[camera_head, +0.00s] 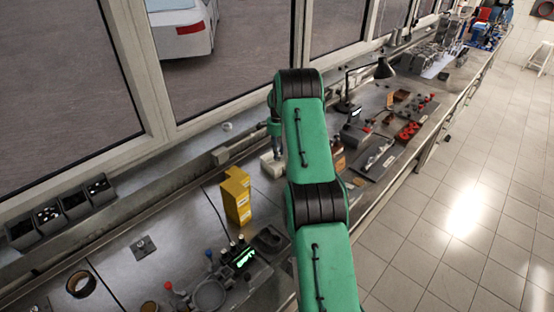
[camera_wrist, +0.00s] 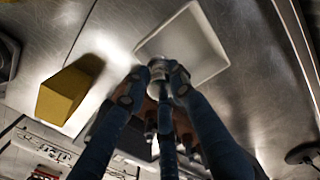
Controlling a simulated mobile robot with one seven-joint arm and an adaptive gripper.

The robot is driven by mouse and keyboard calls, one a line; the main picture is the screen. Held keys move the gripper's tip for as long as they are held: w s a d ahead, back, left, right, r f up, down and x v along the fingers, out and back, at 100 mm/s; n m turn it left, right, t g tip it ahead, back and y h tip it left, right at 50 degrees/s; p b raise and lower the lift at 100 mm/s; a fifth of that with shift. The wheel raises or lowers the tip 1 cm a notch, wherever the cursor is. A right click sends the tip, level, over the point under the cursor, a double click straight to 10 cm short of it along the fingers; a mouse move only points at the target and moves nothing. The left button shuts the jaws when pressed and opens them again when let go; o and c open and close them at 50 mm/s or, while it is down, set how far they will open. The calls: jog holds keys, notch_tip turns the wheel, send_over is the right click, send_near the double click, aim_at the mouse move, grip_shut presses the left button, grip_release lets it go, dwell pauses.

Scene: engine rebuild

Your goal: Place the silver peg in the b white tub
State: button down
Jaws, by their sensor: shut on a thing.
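My gripper (camera_wrist: 157,76) is shut on the silver peg (camera_wrist: 157,65), which shows between the fingertips in the wrist view. A shallow white square tub (camera_wrist: 203,40) lies just past the fingertips, with the peg overlapping its near left part in the picture. I cannot tell the peg's height above it. In the head view the white tub (camera_head: 270,165) is on the bench, left of my green arm, and my gripper (camera_head: 278,148) points down just above it. My arm partly hides this area. No letter on the tub is readable.
A yellow box (camera_head: 236,196) stands on the bench close to the tub; it also shows in the wrist view (camera_wrist: 62,96). Small dark bins (camera_head: 62,208) stand at the left by the window. A black desk lamp (camera_head: 360,85) and trays with red parts lie beyond my arm.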

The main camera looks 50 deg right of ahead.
jog(key=shift+f+p, duration=0.4)
jog(key=shift+f, duration=2.45)
jog(key=shift+f, duration=0.1)
jog(key=shift+f+p, duration=0.3)
jog(key=shift+f, duration=1.7)
jog(key=shift+f, duration=0.15)
jog(key=c, duration=1.7)
grip_release()
jog(key=shift+c, duration=0.2)
jog(key=shift+r+b, duration=0.9)
jog(key=shift+r, duration=5.25)
